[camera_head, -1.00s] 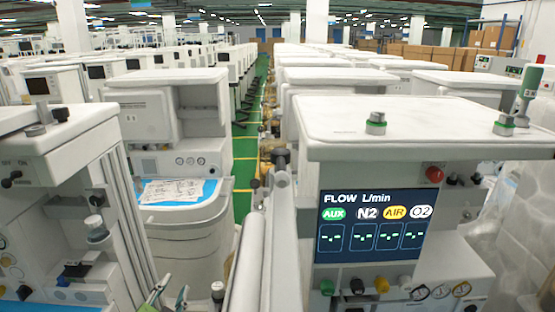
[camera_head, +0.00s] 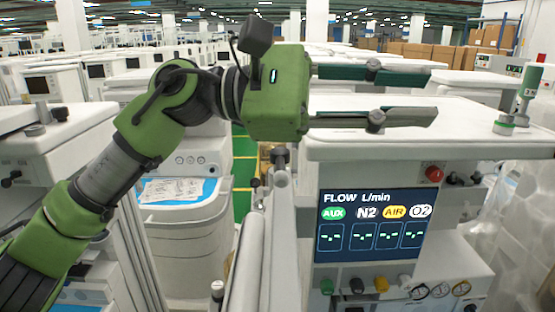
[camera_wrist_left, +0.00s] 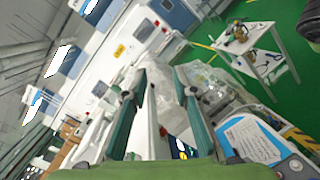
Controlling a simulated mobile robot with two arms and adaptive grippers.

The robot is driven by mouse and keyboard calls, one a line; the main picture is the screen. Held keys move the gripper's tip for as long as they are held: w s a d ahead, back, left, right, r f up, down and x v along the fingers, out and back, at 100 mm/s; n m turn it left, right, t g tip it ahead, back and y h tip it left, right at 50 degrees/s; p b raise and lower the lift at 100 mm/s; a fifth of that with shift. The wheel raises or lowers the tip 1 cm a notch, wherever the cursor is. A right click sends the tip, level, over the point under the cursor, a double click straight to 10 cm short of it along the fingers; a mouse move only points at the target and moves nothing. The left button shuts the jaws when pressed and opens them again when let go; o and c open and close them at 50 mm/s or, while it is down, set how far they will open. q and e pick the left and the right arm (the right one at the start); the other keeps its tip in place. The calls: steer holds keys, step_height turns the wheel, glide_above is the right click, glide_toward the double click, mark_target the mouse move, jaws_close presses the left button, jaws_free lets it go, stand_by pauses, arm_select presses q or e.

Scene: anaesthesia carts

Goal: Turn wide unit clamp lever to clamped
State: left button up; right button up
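The nearest cart (camera_head: 460,148) has a white top and a FLOW L/min screen (camera_head: 370,222). I cannot make out for certain which part is the wide unit clamp lever. A grey knob with a green base (camera_head: 504,125) stands on the cart top at the right. A similar knob further left is now hidden or merged behind my gripper. My left gripper (camera_head: 434,94) is above the left part of the cart top, fingers pointing right, open with an empty gap. In the left wrist view its two fingers (camera_wrist_left: 160,75) are apart with nothing between. My right gripper is not in view.
A green upright cylinder (camera_head: 530,82) stands at the far right. A red button (camera_head: 433,174) and coloured knobs (camera_head: 381,284) are on the cart front. Another cart (camera_head: 62,140) stands at the left.

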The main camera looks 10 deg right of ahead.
arm_select(q)
step_height(320, 180, down, 2)
steer(key=m+t+y, duration=0.2)
steer(key=m+y, duration=0.2)
steer(key=y, duration=0.1)
steer(key=m+t+y, duration=0.3)
steer(key=t+y, duration=0.6)
glide_toward(280, 171)
steer(key=p+x, duration=0.1)
steer(key=x, duration=0.7)
steer(key=shift+w+f, duration=0.15)
steer(key=shift+w, duration=0.1)
steer(key=shift+c, duration=0.2)
jaws_close()
